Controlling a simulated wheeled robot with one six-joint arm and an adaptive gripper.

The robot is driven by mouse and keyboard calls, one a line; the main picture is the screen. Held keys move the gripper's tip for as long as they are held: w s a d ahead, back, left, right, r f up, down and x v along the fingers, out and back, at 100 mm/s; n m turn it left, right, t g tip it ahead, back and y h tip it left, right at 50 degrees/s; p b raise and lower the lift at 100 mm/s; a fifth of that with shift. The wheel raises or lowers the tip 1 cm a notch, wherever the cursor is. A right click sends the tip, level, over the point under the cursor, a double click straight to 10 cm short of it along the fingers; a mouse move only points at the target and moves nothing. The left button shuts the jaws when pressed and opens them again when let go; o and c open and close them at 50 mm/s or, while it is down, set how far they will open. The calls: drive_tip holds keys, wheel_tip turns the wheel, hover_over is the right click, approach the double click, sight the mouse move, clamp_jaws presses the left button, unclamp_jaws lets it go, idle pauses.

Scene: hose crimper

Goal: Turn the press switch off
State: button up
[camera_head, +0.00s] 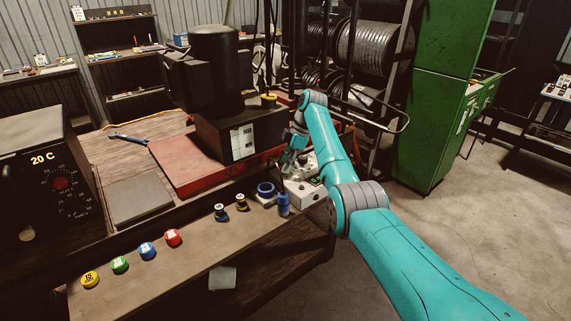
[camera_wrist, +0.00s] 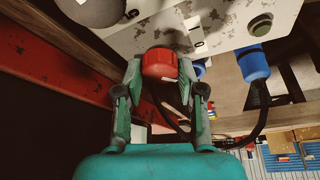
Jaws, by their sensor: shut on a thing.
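The press switch is on a worn white control box (camera_head: 304,193), at the right end of the bench in the head view. The box (camera_wrist: 225,22) fills the top of the wrist view. Its red knob (camera_wrist: 160,64) sits between my fingers. My gripper (camera_wrist: 161,72) is shut on the red knob, one finger on each side. A green button (camera_wrist: 261,25) is on the same box, to the right of the knob. In the head view my gripper (camera_head: 291,160) is over the box, and the red knob cannot be made out there.
A blue plug (camera_wrist: 252,64) with a black cable joins the box close to my right finger. The black press (camera_head: 217,70) stands on a red base left of my arm. Colored caps (camera_head: 147,250) and blue fittings (camera_head: 265,188) line the front shelf.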

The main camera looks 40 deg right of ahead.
idle(0.4)
drive_tip(key=o, duration=1.1)
drive_tip(key=v, duration=1.2)
drive_tip(key=shift+w, duration=0.1)
drive_tip(key=shift+f, duration=0.1)
